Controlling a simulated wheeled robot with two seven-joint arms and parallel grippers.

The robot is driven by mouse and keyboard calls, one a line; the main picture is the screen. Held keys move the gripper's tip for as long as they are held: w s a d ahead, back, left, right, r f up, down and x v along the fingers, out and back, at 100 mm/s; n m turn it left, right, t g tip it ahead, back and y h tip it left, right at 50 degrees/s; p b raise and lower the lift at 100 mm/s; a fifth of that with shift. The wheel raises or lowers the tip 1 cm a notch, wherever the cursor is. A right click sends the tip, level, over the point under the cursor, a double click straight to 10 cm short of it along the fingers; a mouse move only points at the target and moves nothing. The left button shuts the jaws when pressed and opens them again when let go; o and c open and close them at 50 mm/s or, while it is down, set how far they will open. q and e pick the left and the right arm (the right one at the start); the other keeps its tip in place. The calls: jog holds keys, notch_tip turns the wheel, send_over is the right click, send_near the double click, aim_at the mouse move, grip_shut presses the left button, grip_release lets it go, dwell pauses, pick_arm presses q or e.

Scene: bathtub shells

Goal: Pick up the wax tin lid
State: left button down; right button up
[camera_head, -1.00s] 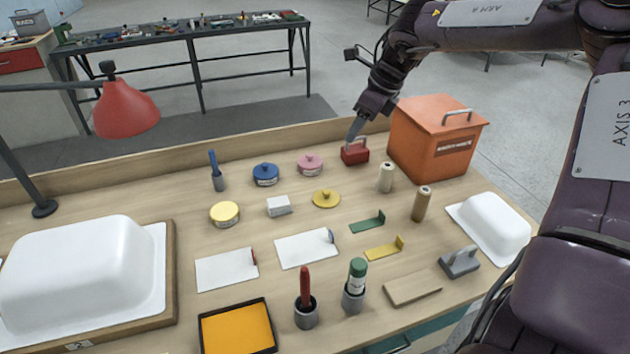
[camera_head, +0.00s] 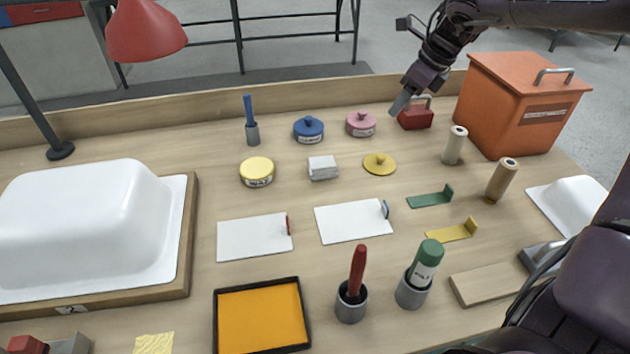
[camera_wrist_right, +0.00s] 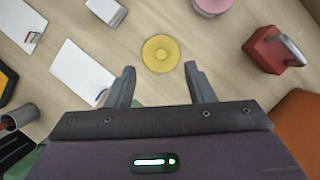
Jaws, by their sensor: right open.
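The wax tin lid is a flat round yellow lid with a knob (camera_head: 379,163), lying on the wooden bench right of the open-looking yellow tin (camera_head: 257,172). In the right wrist view the lid (camera_wrist_right: 160,54) lies just beyond and between the spread fingertips, apart from them. My right gripper (camera_head: 399,103) is open and empty, raised above the bench. In the head view it overlaps the area by the red block with a handle (camera_head: 416,117). My left gripper is not in view.
A blue lidded tin (camera_head: 309,129) and a pink lidded tin (camera_head: 360,124) stand behind the lid. A white block (camera_head: 323,168) is left of it. An orange box (camera_head: 520,105) stands at the back right. Bare bench surrounds the lid closely.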

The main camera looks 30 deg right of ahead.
jog(key=b, duration=0.6)
send_near(382, 156)
jog(key=w, duration=0.1)
jog(key=shift+b+x, duration=0.35)
jog(key=shift+x, duration=0.65)
jog(key=x, duration=0.4)
jog(key=s+x, duration=0.1)
jog(key=x, duration=0.1)
jog(key=shift+f, duration=0.25)
jog(key=shift+w+f, duration=0.2)
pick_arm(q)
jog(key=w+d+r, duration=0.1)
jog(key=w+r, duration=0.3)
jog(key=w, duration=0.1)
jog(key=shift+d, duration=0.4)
pick_arm(e)
jog(key=shift+c, duration=0.4)
grip_shut()
